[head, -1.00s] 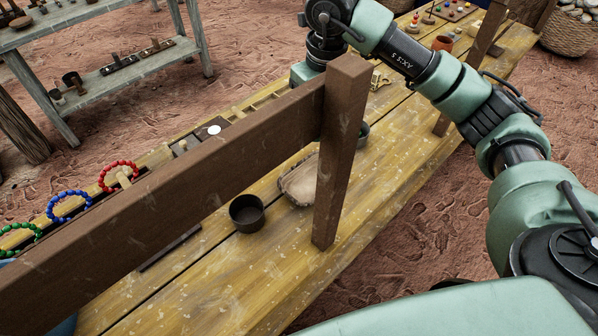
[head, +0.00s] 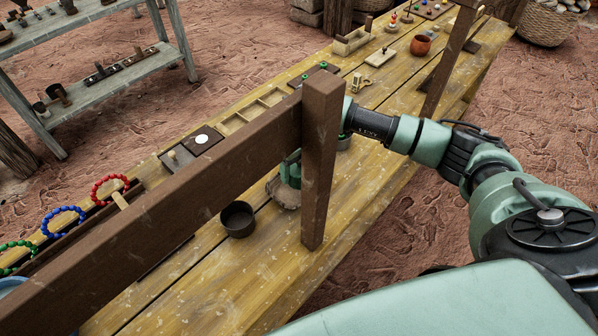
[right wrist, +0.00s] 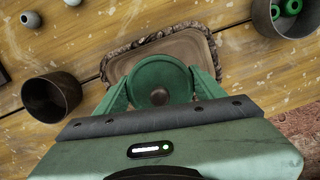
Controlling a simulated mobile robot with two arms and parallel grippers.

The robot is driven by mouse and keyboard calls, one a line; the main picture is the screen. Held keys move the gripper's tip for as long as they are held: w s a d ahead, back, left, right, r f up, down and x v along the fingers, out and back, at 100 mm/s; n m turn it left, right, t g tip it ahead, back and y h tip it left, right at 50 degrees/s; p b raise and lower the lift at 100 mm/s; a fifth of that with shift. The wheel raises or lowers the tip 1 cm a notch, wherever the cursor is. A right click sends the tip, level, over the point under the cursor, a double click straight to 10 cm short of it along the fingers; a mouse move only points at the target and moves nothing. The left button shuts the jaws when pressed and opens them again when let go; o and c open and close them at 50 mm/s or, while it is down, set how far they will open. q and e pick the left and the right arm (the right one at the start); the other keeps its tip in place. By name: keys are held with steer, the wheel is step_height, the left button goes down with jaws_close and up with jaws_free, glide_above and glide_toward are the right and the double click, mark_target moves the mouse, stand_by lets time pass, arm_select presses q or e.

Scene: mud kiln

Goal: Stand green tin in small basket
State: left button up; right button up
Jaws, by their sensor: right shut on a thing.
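The green tin (right wrist: 158,80) is a round green thing with a dark knob in its middle, seen from above in the right wrist view. My right gripper (right wrist: 161,90) is shut on it, one green finger on each side. It is over a wooden tray with a bark-like rim (right wrist: 118,62); I cannot tell whether the tin touches the tray. In the head view the tray (head: 284,196) and my gripper (head: 290,170) are partly hidden by a brown post. No container is clearly recognisable as the small basket. My left gripper is not in view.
A dark round pot (head: 237,219) stands left of the tray. A bowl with green rings (right wrist: 291,14) is at its right. The brown beam and post (head: 322,160) stand in front of the gripper. A large woven basket (head: 549,22) is far right.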

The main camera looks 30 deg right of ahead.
step_height(320, 180, down, 3)
steer(key=shift+f, duration=0.1)
steer(key=shift+f, duration=0.15)
steer(key=o, duration=1.5)
steer(key=shift+r, duration=0.2)
steer(key=shift+r, duration=0.2)
steer(key=r, duration=0.3)
steer(key=s+r+b, duration=0.1)
steer(key=r, duration=0.3)
steer(key=r+b, duration=0.1)
steer(key=r, duration=0.2)
steer(key=shift+s+r, duration=0.15)
steer(key=shift+r, duration=0.1)
steer(key=shift+s+d+r+b, duration=0.1)
steer(key=shift+r+b, duration=0.2)
steer(key=shift+r, duration=0.25)
